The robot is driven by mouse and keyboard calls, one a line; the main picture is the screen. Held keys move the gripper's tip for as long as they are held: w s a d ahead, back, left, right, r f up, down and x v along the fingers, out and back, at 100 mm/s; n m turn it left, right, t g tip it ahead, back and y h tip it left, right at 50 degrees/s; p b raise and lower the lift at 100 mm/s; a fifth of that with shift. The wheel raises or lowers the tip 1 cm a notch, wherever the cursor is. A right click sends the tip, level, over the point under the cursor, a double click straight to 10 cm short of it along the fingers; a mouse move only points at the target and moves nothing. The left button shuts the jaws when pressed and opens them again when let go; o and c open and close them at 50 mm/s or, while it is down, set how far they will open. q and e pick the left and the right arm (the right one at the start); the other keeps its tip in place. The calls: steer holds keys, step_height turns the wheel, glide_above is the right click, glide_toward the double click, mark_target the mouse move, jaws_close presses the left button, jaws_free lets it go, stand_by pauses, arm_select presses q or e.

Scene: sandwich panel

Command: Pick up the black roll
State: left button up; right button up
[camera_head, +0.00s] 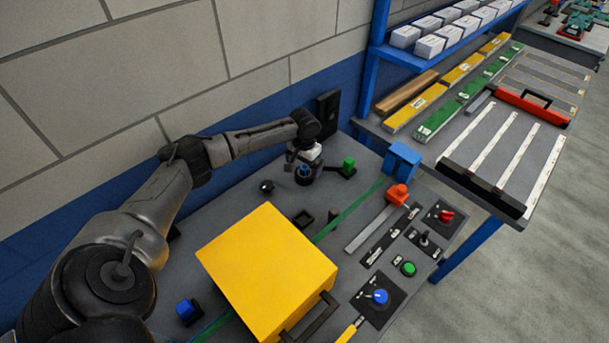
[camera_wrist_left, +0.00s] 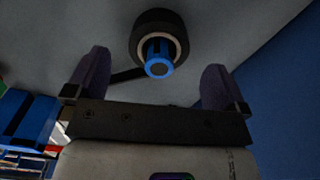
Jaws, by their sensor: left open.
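The black roll (camera_wrist_left: 143,24) shows in the left wrist view as a dark ring around a white core on a blue spindle (camera_wrist_left: 158,58). In the head view the black roll (camera_head: 304,178) is partly hidden by my left gripper (camera_head: 304,168), at the back of the grey panel near the wall. My left gripper also shows in the left wrist view (camera_wrist_left: 155,88), with its two fingers wide apart and nothing between them at the tips. The roll lies ahead of the fingers, between their lines. My right gripper is not in view.
A large yellow box (camera_head: 265,262) stands on the panel (camera_head: 225,205) in front of my left arm. A green block (camera_head: 349,165) is right of the gripper. A blue block (camera_head: 401,160) and several knobs and switches are further right. A wall (camera_head: 190,60) runs close behind.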

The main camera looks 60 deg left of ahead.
arm_select(q)
step_height(320, 180, down, 4)
steer(key=shift+s+f+b, duration=0.1)
steer(key=shift+f+b, duration=0.1)
steer(key=shift+b, duration=0.25)
steer(key=shift+c, duration=0.2)
steer(key=c, duration=1)
steer(key=shift+r, duration=0.1)
step_height(320, 180, up, 9)
steer(key=shift+p, duration=1)
steer(key=shift+r, duration=0.5)
